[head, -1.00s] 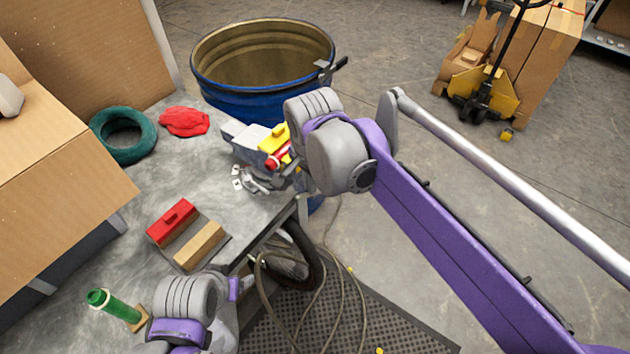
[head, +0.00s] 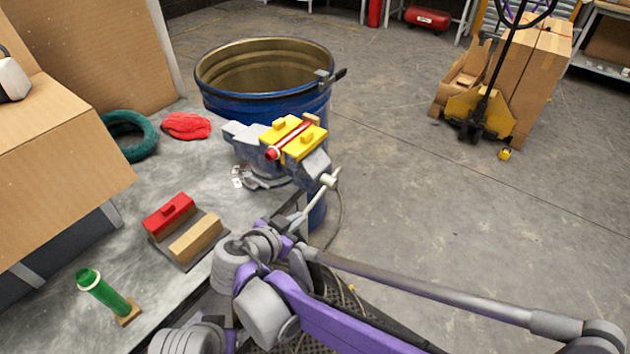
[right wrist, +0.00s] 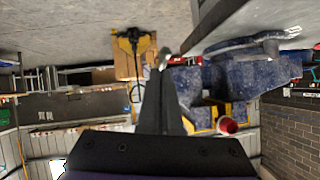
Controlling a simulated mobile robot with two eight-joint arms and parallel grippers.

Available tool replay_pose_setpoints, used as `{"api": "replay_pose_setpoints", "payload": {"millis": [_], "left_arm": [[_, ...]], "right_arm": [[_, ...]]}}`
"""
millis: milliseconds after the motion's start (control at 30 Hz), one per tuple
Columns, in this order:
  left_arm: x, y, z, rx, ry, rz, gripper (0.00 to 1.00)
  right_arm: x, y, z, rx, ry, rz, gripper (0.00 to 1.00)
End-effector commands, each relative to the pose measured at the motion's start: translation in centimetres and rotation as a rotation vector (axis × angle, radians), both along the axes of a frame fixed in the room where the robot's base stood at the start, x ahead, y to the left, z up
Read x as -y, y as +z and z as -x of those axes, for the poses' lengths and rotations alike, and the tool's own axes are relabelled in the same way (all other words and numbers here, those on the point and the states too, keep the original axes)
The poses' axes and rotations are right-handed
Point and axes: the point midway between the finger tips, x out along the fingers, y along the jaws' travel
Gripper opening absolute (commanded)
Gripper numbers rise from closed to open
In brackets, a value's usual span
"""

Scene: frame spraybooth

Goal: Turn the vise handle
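The grey-blue vise (head: 318,163) stands at the table's far right corner, with yellow jaw pads (head: 283,130) around a red rod (head: 291,141). Its pale handle (head: 319,196) hangs slanted from the front, beyond the table edge. My right gripper (head: 298,222) is low beside the handle's lower end, small and partly hidden by its own wrist. In the right wrist view, upside down, its dark fingers (right wrist: 163,75) overlap in line, tips close to a pale handle end (right wrist: 165,56); contact and opening cannot be told. My left gripper is out of view.
A blue drum (head: 264,80) stands behind the vise.

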Motion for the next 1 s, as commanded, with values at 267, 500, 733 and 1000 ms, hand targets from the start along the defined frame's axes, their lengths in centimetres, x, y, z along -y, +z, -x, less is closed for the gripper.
{"api": "replay_pose_setpoints", "payload": {"millis": [267,500,733,1000], "left_arm": [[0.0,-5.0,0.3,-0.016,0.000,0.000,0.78],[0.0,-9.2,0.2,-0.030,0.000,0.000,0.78],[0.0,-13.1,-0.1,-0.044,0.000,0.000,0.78],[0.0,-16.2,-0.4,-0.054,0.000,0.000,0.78]], "right_arm": [[0.2,-4.6,-1.5,0.210,0.001,0.155,0.00],[1.0,-7.6,-2.5,0.394,-0.002,0.289,0.00],[2.1,-10.1,-4.0,0.571,-0.003,0.419,0.00],[3.6,-11.9,-6.1,0.718,-0.003,0.525,0.00]]}}
